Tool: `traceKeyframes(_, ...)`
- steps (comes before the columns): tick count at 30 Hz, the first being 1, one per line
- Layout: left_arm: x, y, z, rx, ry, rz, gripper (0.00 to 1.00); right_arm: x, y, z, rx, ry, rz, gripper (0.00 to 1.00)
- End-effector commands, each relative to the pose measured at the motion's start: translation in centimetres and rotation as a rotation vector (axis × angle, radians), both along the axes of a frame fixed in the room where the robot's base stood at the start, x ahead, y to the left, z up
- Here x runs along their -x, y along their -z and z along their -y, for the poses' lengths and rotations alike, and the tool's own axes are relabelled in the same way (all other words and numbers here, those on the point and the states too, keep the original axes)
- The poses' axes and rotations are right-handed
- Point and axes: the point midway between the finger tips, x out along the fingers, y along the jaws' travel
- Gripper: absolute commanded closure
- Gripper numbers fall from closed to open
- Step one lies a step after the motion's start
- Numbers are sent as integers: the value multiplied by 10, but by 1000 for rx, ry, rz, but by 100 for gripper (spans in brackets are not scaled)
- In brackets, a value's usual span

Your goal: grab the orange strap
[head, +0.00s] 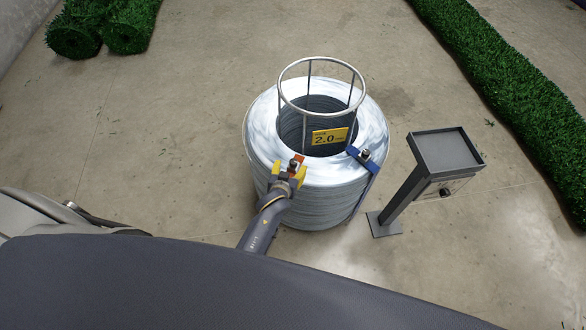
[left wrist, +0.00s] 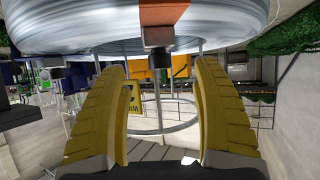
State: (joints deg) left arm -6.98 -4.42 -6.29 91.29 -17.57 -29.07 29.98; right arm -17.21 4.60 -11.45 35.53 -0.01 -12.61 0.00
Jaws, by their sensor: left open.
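The orange strap (head: 299,158) wraps over the near upper edge of a large grey wire coil (head: 262,140). A small dark buckle sits on the strap. In the left wrist view, which looks upside down, the strap (left wrist: 164,12) is at the top centre, with the buckle (left wrist: 158,38) hanging from it. My left gripper (head: 288,171) has its yellow fingers spread, one on each side of the strap and buckle. In the left wrist view the open fingers (left wrist: 160,68) hold nothing, and I cannot tell whether they touch the strap. My right gripper is not in view.
A blue strap (head: 366,168) crosses the coil to the right. A grey pedestal (head: 446,150) stands at the right. Green turf rolls (head: 510,80) lie behind. Concrete floor left of the coil is clear.

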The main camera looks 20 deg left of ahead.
Motion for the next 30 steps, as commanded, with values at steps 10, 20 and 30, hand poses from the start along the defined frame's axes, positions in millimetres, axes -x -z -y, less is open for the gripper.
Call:
traceKeyframes(10,-32,17,-3,0,0,0,34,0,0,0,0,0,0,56)
traceKeyframes(20,-45,25,-3,1,0,0,34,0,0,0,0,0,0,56)
traceKeyframes(30,-45,25,-3,0,0,0,50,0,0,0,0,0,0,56)
